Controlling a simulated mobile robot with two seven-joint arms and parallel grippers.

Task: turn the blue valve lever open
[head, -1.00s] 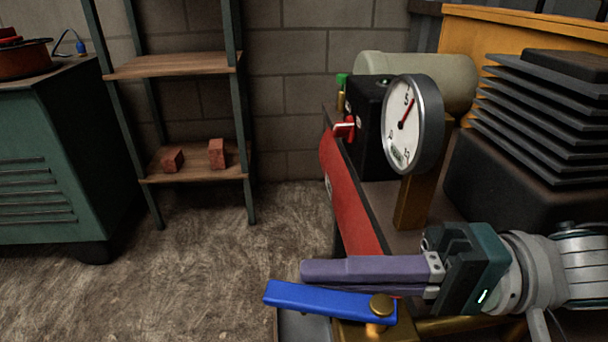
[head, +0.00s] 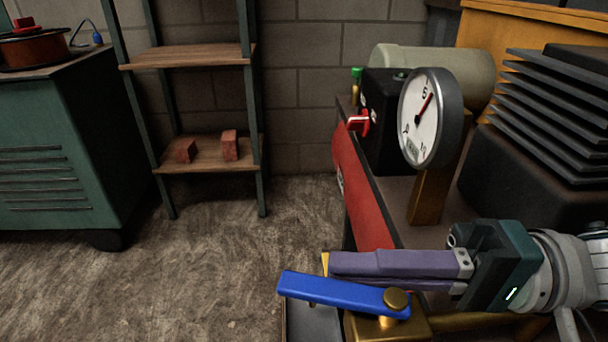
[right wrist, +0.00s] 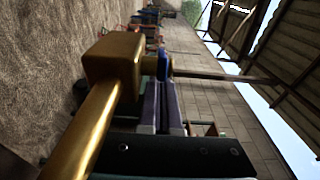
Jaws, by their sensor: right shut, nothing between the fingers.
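The blue valve lever (head: 340,292) points left from its brass pivot cap on the brass valve body (head: 385,328), at the bottom of the head view. My right gripper (head: 332,264) is shut and empty. Its purple fingers lie just behind the lever, roughly alongside it; I cannot tell whether they touch. In the right wrist view the gripper's fingers (right wrist: 163,105) reach away beside the brass valve body (right wrist: 112,57), and a small part of the blue lever (right wrist: 164,64) shows near their tips. My left gripper is out of view.
A round gauge (head: 422,118) stands behind my right gripper, with a red lever (head: 359,123) and red tank (head: 362,190) to its left. A finned black block (head: 550,120) stands at the right. A shelf with red blocks (head: 230,146) and a green cabinet (head: 60,160) stand left. Floor between is clear.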

